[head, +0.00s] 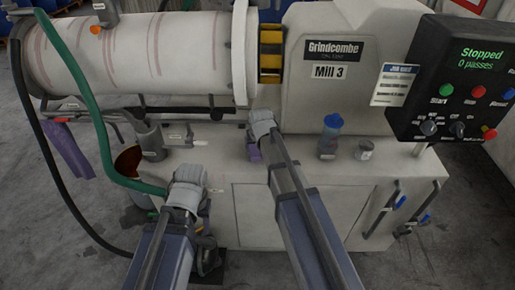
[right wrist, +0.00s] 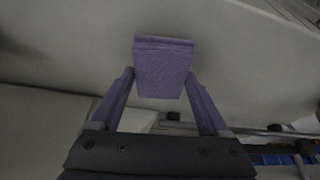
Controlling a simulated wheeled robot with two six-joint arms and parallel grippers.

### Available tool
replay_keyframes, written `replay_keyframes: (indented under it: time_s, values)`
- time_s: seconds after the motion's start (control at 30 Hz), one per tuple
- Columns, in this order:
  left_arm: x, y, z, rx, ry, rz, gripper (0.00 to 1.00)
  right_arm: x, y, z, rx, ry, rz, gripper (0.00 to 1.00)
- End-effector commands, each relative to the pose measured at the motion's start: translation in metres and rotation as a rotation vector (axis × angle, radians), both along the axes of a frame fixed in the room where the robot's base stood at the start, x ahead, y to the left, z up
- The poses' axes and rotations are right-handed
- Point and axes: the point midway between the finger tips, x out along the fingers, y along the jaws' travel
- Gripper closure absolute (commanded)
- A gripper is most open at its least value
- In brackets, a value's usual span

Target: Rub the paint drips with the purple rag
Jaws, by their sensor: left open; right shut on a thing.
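My right gripper (head: 262,122) is over the front edge of the mill's cabinet top, below the right end of the drum. It is shut on a folded purple rag (right wrist: 164,68), which sits between its fingertips in the right wrist view. A bit of the rag (head: 253,152) shows below that gripper in the head view. Reddish streaks, which look like the paint drips (head: 152,50), run down the white drum (head: 185,55). My left gripper (head: 187,185) is open, low in front of the cabinet; its fingertips are hard to make out.
A green hose (head: 92,105) curves down past my left gripper. Another purple cloth (head: 70,150) hangs at the left. A blue-topped bottle (head: 330,135) and a small cup (head: 364,150) stand on the cabinet top. The control box (head: 460,85) reads "Stopped".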

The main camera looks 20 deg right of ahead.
Motion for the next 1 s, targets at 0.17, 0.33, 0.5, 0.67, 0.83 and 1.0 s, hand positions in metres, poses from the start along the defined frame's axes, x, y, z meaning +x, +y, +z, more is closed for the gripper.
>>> replay_keyframes:
  time_s: [0.17,0.33,0.5,0.67,0.83,1.0]
  values:
    - [0.000,0.000,0.023,0.000,0.000,0.000,0.49,0.000,0.000,0.024,0.000,0.000,0.000,0.66]
    - [0.000,0.000,0.039,0.000,0.000,0.000,0.49,0.000,0.000,0.040,0.000,-0.001,0.000,0.66]
    - [0.000,0.000,0.045,0.000,0.000,0.000,0.49,0.000,0.000,0.045,0.000,-0.001,0.000,0.66]
    - [0.000,0.000,0.043,0.000,0.000,0.000,0.49,0.000,0.000,0.043,0.000,-0.001,0.000,0.66]
    - [0.000,0.000,0.046,0.000,0.000,0.000,0.49,0.000,0.000,0.046,0.000,-0.001,0.000,0.66]
    - [0.000,0.000,0.060,0.000,0.000,0.000,0.49,0.000,0.000,0.060,0.000,-0.001,0.000,0.66]
